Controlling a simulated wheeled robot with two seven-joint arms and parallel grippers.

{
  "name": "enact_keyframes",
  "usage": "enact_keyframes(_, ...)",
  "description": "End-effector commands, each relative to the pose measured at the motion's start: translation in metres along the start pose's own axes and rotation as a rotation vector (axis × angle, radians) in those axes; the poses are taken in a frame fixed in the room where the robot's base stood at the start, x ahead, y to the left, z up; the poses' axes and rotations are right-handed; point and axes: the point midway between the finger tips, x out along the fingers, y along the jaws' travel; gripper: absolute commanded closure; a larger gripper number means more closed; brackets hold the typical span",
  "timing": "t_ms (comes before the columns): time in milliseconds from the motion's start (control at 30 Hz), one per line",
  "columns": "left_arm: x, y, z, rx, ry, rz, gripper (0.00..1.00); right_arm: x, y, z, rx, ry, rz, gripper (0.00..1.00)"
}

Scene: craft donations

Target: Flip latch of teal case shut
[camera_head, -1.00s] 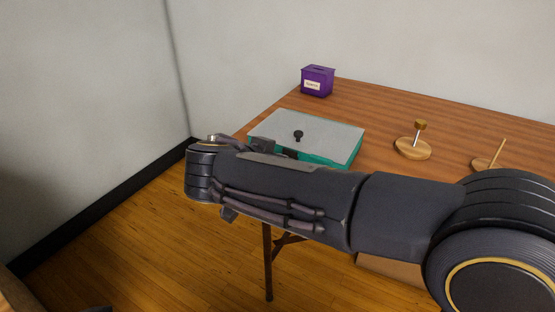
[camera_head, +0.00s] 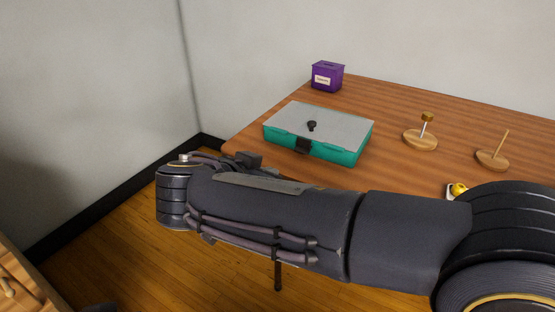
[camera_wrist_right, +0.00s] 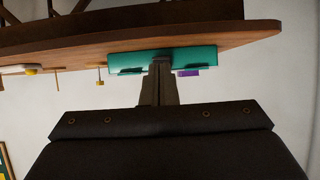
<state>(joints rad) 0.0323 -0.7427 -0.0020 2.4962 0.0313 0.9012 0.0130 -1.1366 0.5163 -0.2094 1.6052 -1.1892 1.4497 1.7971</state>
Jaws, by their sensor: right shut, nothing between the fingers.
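The teal case (camera_head: 340,153) stands on the wooden table, its grey lid (camera_head: 335,122) down with a black knob on top. Its dark latch (camera_head: 303,145) is at the front and appears to lie flat against the front face, across the lid seam. The case also shows in the right wrist view (camera_wrist_right: 205,54), where the picture is upside down. My right gripper (camera_wrist_right: 161,61) is shut and empty, pointing toward the case front; whether it touches cannot be told there. My left gripper is not in view.
A purple box (camera_head: 327,76) stands at the table's back left. Two wooden stands, one with a knobbed post (camera_head: 421,140) and one with a bare peg (camera_head: 492,160), are to the right. A small yellow object (camera_head: 457,191) is partly hidden by my arm.

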Motion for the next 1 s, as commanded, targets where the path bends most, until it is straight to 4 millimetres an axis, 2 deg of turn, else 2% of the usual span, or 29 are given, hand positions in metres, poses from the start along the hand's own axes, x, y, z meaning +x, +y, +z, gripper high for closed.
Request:
enact_keyframes(100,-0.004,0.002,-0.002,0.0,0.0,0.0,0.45,-0.018,-0.001,0.009,-0.003,0.0,-0.002,1.0)
enact_keyframes(233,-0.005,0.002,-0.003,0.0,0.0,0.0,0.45,-0.028,0.0,0.015,-0.003,0.001,-0.001,1.0)
enact_keyframes(767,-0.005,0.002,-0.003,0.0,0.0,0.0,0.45,-0.031,0.0,0.017,-0.001,0.0,0.0,1.0)
enact_keyframes(867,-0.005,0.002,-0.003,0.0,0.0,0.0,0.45,-0.026,0.005,0.017,-0.009,-0.02,0.008,1.0)
enact_keyframes(967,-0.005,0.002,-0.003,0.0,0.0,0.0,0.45,-0.005,0.029,0.017,-0.049,-0.111,0.034,1.0)
enact_keyframes(1000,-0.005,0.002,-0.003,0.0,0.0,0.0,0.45,0.007,0.045,0.018,-0.078,-0.175,0.044,1.0)
